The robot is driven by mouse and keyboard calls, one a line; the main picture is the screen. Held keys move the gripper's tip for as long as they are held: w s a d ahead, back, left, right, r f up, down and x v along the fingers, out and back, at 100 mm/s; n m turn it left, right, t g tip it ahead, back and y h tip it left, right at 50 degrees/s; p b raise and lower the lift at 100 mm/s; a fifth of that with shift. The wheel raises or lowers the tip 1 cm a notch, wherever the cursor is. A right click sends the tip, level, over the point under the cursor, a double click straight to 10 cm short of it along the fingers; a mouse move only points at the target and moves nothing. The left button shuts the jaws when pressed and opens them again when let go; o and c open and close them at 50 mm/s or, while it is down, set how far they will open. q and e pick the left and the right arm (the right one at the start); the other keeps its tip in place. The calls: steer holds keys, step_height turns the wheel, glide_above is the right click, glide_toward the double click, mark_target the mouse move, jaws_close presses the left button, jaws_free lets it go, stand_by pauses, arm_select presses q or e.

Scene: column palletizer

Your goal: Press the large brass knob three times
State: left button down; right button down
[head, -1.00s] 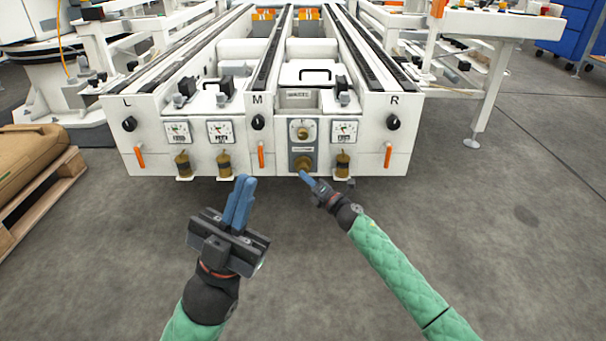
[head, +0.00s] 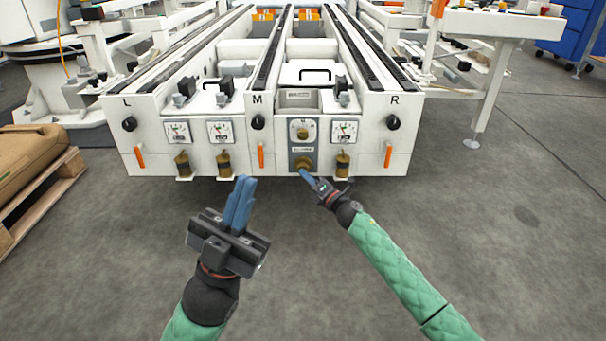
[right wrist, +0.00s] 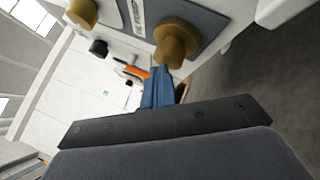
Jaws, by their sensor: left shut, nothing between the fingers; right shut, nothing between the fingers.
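The large brass knob (head: 303,163) sits low on a grey panel on the front of the white machine, below a smaller brass knob (head: 302,133). In the right wrist view the large knob (right wrist: 176,40) is a wide flange with a round button, and the smaller knob (right wrist: 83,12) is at upper left. My right gripper (head: 305,174) is shut and empty, its blue fingertips at the large knob's lower edge; I cannot tell if they touch. The fingertips (right wrist: 160,75) also show just below the button. My left gripper (head: 243,182) is shut and empty, in front of the machine.
The white machine front (head: 373,160) carries gauges (head: 220,131), black knobs (head: 393,123), orange handles (head: 388,156) and brass fittings (head: 342,163). A wooden pallet (head: 45,195) with brown sacks stands at left. The grey floor (head: 500,240) at right is clear.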

stand_by(0.6)
steer(key=shift+s+p, duration=0.7)
steer(key=shift+s, duration=0.7)
steer(key=shift+s, duration=0.1)
steer(key=shift+s+p, duration=1.05)
steer(key=shift+s, duration=1.35)
steer(key=shift+r, duration=0.15)
